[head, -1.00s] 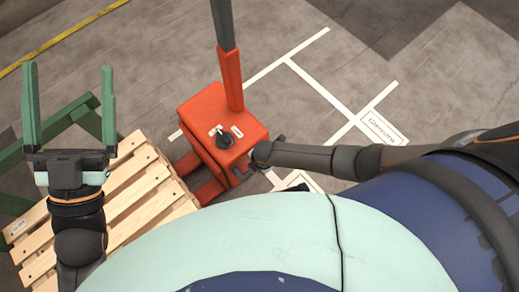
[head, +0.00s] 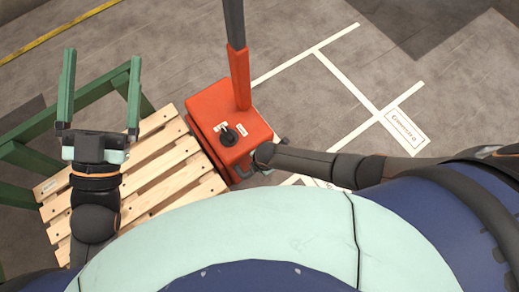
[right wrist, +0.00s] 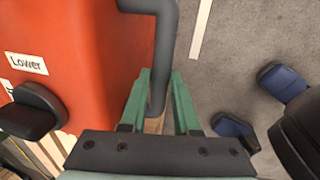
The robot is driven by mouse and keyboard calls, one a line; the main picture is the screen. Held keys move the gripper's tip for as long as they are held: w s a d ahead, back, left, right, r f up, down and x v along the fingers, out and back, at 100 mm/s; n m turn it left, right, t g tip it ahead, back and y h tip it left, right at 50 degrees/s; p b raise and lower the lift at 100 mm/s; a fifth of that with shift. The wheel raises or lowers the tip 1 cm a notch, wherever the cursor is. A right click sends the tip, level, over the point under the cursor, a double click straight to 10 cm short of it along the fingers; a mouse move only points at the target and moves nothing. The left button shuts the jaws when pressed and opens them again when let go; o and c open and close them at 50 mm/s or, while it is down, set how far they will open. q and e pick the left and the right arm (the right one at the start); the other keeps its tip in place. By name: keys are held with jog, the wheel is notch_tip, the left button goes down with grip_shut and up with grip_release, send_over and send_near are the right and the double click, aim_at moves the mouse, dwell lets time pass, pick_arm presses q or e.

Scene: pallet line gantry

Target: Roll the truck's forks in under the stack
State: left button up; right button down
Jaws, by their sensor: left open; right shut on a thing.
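The red truck (head: 212,104) stands at the centre of the head view, its tall tiller (head: 236,60) rising behind a dark knob (head: 229,135). In the right wrist view the truck's red side (right wrist: 85,50) carries a "Lower" label. My right gripper (right wrist: 157,88) is shut on a dark grey bar (right wrist: 166,45) at the truck's side. My left gripper (head: 100,90) is open and empty above the left part of the stack.
A green frame (head: 35,122) stands at the left, beside and behind the stack. White floor lines (head: 345,75) and a floor label (head: 405,130) lie to the right of the truck. The grey floor behind and right of the truck is clear.

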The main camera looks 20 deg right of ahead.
jog(key=shift+s+a, duration=0.2)
jog(key=shift+a, duration=0.05)
jog(key=c, duration=0.9)
grip_release()
jog(key=shift+c, duration=0.2)
jog(key=shift+o, duration=1.4)
jog(key=shift+w+d, duration=0.1)
jog(key=shift+d, duration=0.05)
jog(key=shift+d+r, duration=0.1)
